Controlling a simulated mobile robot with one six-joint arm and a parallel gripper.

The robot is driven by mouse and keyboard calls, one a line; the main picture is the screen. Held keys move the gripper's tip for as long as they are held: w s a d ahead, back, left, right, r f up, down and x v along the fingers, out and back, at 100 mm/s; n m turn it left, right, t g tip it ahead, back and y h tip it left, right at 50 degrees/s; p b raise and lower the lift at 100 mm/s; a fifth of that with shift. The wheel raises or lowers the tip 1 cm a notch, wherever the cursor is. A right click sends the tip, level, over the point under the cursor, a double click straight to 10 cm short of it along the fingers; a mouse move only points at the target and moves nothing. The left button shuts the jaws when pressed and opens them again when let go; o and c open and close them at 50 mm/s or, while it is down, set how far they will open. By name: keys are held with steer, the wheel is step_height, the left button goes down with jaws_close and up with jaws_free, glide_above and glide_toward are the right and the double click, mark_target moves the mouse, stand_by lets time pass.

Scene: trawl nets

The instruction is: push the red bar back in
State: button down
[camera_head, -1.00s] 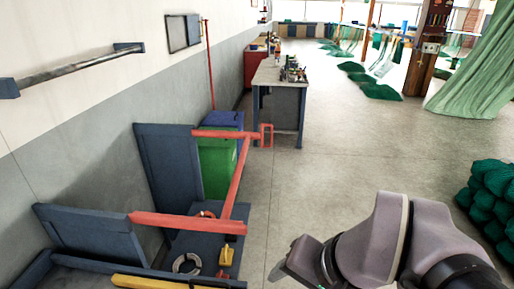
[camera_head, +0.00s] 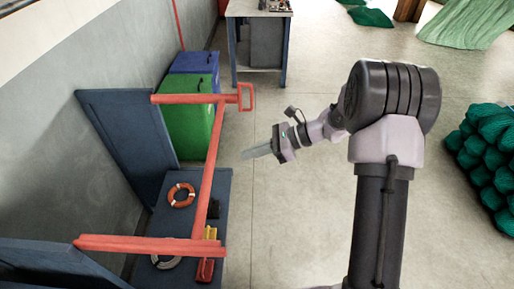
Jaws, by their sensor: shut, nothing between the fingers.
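A long red bar (camera_head: 207,168) runs front to back above a blue bench. It meets a red rail (camera_head: 185,98) at the far blue panel and a near red rail (camera_head: 150,244). A red loop handle (camera_head: 246,97) sticks out to the right at the far end. I cannot tell which of these red parts slides. My gripper (camera_head: 250,153) is shut and empty, pointing left. In the picture it is right of the long bar and below the handle, with a visible gap to both. Its depth relative to the bar is hard to judge.
The blue bench (camera_head: 219,200) holds an orange-white ring (camera_head: 181,195) and small yellow and red items. A green bin (camera_head: 190,115) and a blue bin (camera_head: 197,63) stand behind. A workbench (camera_head: 257,12) is farther back. Green nets (camera_head: 488,140) lie at right. Floor between is clear.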

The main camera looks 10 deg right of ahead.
steer(key=r+b+x, duration=0.1)
steer(key=b+x, duration=0.1)
steer(key=x, duration=0.6)
steer(key=shift+w+a, duration=0.15)
steer(key=shift+a, duration=0.15)
steer(key=w+a, duration=0.3)
steer(key=a, duration=1.2)
steer(key=w+a+p, duration=0.1)
steer(key=w+a, duration=0.2)
steer(key=a, duration=1.3)
steer(key=shift+a, duration=0.35)
steer(key=shift+w+r, duration=0.1)
